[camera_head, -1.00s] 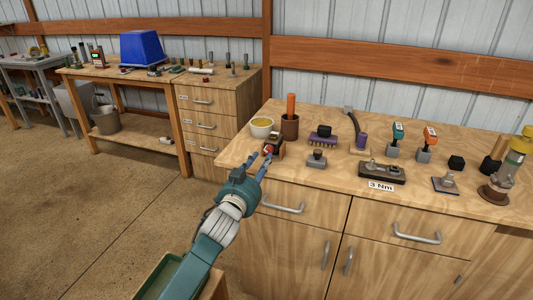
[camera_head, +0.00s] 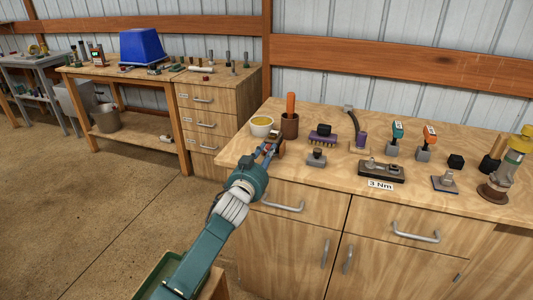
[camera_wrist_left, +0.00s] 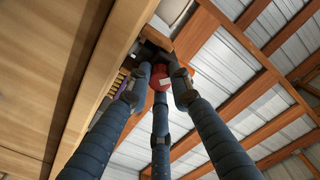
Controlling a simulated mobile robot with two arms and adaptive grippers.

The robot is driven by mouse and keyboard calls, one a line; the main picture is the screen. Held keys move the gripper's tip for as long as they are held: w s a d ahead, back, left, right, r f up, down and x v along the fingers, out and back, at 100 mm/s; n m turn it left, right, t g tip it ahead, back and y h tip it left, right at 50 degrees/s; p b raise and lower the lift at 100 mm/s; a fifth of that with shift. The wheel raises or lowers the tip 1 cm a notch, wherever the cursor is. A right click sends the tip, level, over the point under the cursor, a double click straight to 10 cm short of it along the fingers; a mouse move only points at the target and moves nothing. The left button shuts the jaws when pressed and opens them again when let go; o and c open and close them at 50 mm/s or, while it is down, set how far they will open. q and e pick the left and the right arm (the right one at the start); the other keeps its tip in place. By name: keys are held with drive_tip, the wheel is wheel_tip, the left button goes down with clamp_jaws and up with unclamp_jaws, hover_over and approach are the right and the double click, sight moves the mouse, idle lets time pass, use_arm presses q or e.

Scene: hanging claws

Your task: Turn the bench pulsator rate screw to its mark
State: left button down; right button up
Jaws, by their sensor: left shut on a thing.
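The bench pulsator, a small dark and brown block (camera_head: 281,145), sits at the front left edge of the wooden bench. Its red rate screw (camera_wrist_left: 160,76) shows in the left wrist view with a pale mark on its face. My left gripper (camera_head: 268,151) is at the front of the pulsator, and its blue fingers are shut on the red screw. In the left wrist view the three fingers (camera_wrist_left: 162,84) close around the screw and partly hide it. Which way the pale mark lines up with the pulsator's own mark cannot be told. My right gripper is not in view.
Floor to the left is open.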

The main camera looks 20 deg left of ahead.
use_arm(q)
drive_tip(key=shift+f+n, duration=0.15)
drive_tip(key=shift+n, duration=0.25)
drive_tip(key=n+p, duration=0.1)
drive_tip(key=n, duration=0.2)
drive_tip(key=shift+n, duration=0.3)
drive_tip(key=n+p, duration=0.2)
drive_tip(key=n, duration=0.4)
drive_tip(key=shift+d, duration=0.1)
drive_tip(key=n, duration=0.3)
drive_tip(key=shift+f+n, duration=0.1)
drive_tip(key=shift+n, duration=0.2)
drive_tip(key=shift+n+p, duration=0.35)
drive_tip(key=shift+n, duration=0.95)
drive_tip(key=shift+d, duration=0.1)
drive_tip(key=c, duration=1.8)
unclamp_jaws()
drive_tip(key=shift+c, duration=0.2)
